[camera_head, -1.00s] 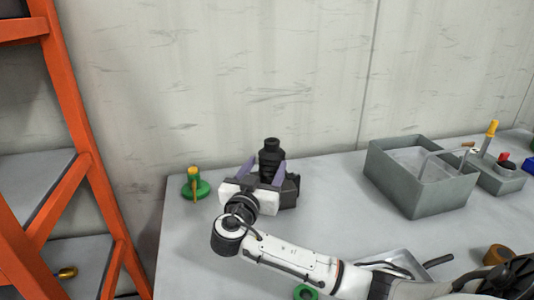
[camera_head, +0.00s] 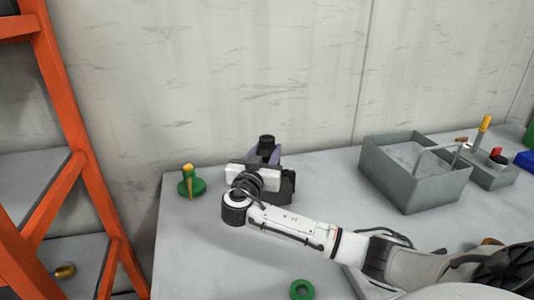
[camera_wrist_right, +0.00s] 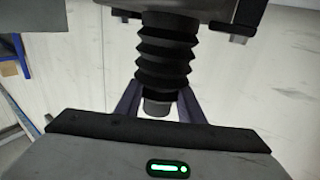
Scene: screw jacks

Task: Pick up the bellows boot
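The bellows boot is a black ribbed cylinder. In the head view only its upper part (camera_head: 266,142) shows, rising behind my right gripper (camera_head: 265,156). In the right wrist view it fills the upper middle (camera_wrist_right: 165,50), with a short grey end below its ribs. The purple fingers of my right gripper (camera_wrist_right: 160,100) stand on either side of the boot, and the gap between them looks wider than the grey end. I see no clear grip on the boot; the fingertips are partly hidden behind the ribs. My left gripper is not in view.
A green piece with a yellow stem (camera_head: 191,184) stands left of my gripper. A grey bin (camera_head: 410,185) stands to the right, with a smaller box (camera_head: 490,175) beyond it. A green ring (camera_head: 302,290) lies in front. An orange shelf frame (camera_head: 85,170) borders the table's left.

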